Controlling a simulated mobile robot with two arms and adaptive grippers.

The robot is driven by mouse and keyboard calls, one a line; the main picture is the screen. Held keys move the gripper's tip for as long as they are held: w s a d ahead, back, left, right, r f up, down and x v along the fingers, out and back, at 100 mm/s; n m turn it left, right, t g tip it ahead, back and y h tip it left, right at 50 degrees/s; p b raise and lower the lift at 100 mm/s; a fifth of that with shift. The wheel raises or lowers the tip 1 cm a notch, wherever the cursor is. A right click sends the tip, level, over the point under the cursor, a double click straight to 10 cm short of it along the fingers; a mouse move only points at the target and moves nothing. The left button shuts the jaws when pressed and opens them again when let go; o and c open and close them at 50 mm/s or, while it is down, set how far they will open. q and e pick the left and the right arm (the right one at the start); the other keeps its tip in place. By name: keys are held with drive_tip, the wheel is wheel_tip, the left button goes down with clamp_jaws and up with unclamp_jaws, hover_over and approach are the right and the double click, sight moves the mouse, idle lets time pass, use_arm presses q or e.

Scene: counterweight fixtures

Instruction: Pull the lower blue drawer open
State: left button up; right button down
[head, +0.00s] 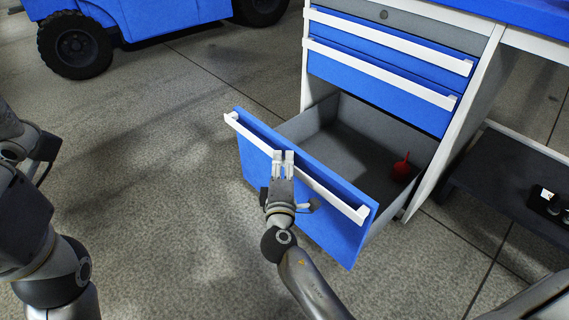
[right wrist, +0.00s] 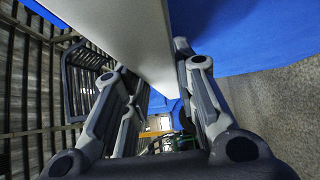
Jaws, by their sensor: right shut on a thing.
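The lower blue drawer (head: 330,205) stands far out of the cabinet, its grey inside open to view. Its long white handle (head: 325,193) runs along the top of the blue front. My right gripper (head: 283,157) is shut on this handle, left of its middle. In the right wrist view, the pale handle bar (right wrist: 125,35) lies between the two fingers of my right gripper (right wrist: 158,85), with the blue drawer front (right wrist: 245,35) beyond. Links of my left arm show at the left edge; its fingers are out of view.
A red object (head: 402,168) lies inside the drawer at its right side. Two blue drawers (head: 385,85) above are closed. A dark low shelf (head: 500,185) stands right of the cabinet. A blue wheeled vehicle (head: 165,15) is at the back left. The floor (head: 170,180) left of the drawer is clear.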

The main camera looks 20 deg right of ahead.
drive_tip(key=c, duration=1.2)
unclamp_jaws()
drive_tip(key=shift+o, duration=0.2)
drive_tip(key=v, duration=1.2)
